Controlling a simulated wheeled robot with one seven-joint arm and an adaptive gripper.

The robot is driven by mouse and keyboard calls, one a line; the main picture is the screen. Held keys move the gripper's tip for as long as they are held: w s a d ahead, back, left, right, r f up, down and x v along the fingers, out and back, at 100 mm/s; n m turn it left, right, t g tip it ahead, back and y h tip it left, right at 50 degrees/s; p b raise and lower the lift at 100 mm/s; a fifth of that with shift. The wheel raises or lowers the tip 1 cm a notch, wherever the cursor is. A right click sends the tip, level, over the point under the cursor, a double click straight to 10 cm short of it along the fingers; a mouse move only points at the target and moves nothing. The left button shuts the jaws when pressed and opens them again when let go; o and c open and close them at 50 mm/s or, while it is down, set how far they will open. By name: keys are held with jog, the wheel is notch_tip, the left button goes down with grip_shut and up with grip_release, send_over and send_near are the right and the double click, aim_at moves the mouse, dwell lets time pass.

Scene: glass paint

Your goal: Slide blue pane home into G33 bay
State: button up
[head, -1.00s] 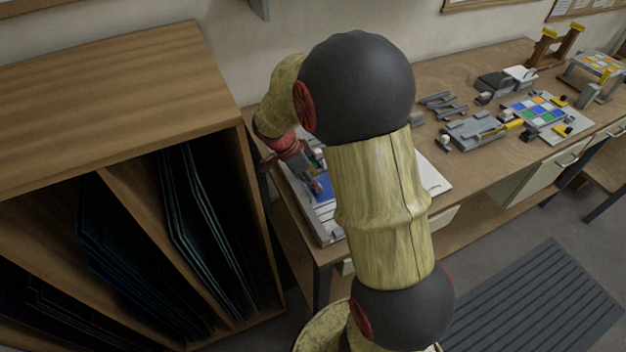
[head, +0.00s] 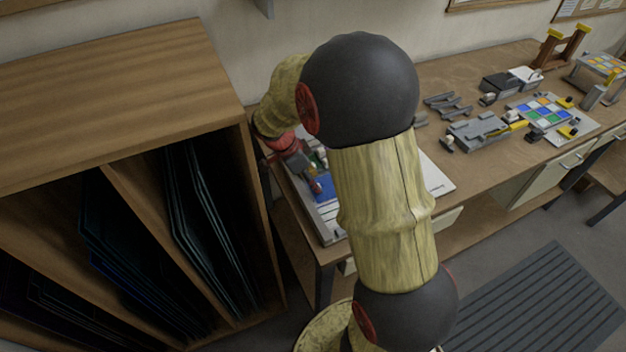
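A blue pane (head: 324,187) shows at the left end of the workbench, in or on a pale framed panel (head: 329,236) that lies there. My arm covers most of this panel, and I cannot make out which bay is G33. My gripper (head: 314,186) points down at the pane's left edge, beside or touching it. The fingers are small and partly hidden, so I cannot tell whether they are open or shut on the pane.
A wooden rack (head: 110,95) with dark sheets in slots stands at the left, close to my wrist. Grey fixtures (head: 478,133) and a coloured pane grid (head: 541,112) sit farther right on the workbench (head: 455,180). A grey floor mat (head: 545,300) lies in front.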

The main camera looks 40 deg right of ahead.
jog(key=shift+w, duration=0.15)
jog(key=o, duration=1.2)
jog(key=shift+o, duration=0.2)
jog(key=shift+r, duration=0.2)
jog(key=shift+r+p, duration=1.45)
jog(key=shift+r, duration=1.85)
